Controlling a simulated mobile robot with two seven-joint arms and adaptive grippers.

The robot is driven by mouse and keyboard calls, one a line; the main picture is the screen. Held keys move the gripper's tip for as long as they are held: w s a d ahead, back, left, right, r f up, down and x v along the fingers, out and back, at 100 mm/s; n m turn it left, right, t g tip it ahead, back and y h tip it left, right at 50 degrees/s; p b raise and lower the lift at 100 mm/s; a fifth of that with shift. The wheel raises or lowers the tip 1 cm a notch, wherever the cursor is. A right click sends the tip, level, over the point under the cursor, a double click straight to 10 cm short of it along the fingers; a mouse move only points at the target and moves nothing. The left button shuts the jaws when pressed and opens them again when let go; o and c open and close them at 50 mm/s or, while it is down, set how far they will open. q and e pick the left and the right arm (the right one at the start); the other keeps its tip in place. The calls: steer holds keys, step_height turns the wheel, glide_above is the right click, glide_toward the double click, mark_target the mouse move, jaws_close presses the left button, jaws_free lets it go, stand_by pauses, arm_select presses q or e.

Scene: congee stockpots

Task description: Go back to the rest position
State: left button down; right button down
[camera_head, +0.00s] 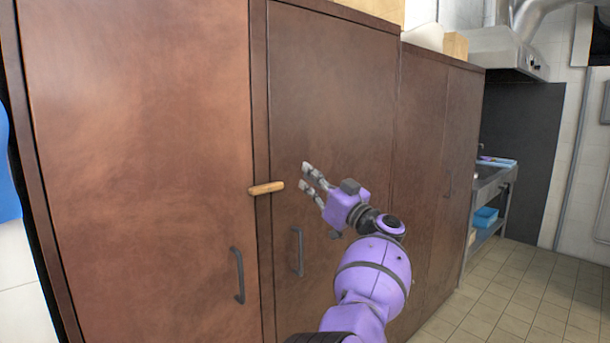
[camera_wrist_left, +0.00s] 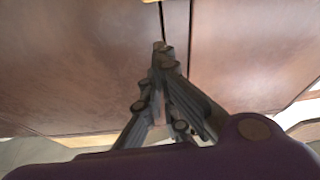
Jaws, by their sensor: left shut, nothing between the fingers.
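My left gripper (camera_head: 304,175) is in front of the brown cabinet's middle door (camera_head: 330,110), its fingers pointing left. It is empty. In the left wrist view its fingers (camera_wrist_left: 160,46) come together at the tips, shut, with brown door panels beyond them. A small wooden bar (camera_head: 266,188) lies nearly level across the strip between the left door (camera_head: 140,150) and the middle door. The fingertips are to the right of the bar and look apart from it. Both doors look closed. My right gripper is in neither view.
Dark handles sit on the left door (camera_head: 238,275) and the middle door (camera_head: 298,252). Further right are more cabinet doors (camera_head: 435,150), a metal counter (camera_head: 492,185) under a hood (camera_head: 505,55), and a blue bin (camera_head: 486,217). The tiled floor (camera_head: 520,300) at the right is clear.

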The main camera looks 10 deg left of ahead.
arm_select(q)
steer(key=shift+a, duration=0.15)
steer(key=w+d+r+m+t+h, duration=0.1)
steer(key=d+r+t+h, duration=0.1)
steer(key=r+t, duration=0.2)
steer(key=w+d+r+t+h, duration=0.2)
steer(key=r+t+h, duration=0.1)
steer(key=r+t, duration=0.2)
steer(key=s+a+f+m+g+h, duration=0.2)
steer(key=s+f+m+h, duration=0.3)
steer(key=f, duration=1)
steer(key=s+a+f+m+g+h, duration=0.15)
steer(key=s+f+h, duration=0.4)
steer(key=f, duration=1.05)
steer(key=s+a+f+m+g+h, duration=0.15)
steer(key=s+f+m+h, duration=0.5)
steer(key=f, duration=0.85)
steer(key=s+a+f+g+y, duration=0.1)
steer(key=s+f+g, duration=0.1)
steer(key=s+f, duration=0.6)
steer(key=s+a+f+n+g+y, duration=0.1)
steer(key=s+f, duration=0.8)
steer(key=s, duration=1.2)
steer(key=s+a+f+g+y, duration=0.2)
steer(key=s+f+g, duration=0.3)
steer(key=s+f, duration=0.4)
steer(key=s, duration=0.5)
steer(key=shift+s+a+n, duration=0.2)
steer(key=shift+s+n, duration=0.2)
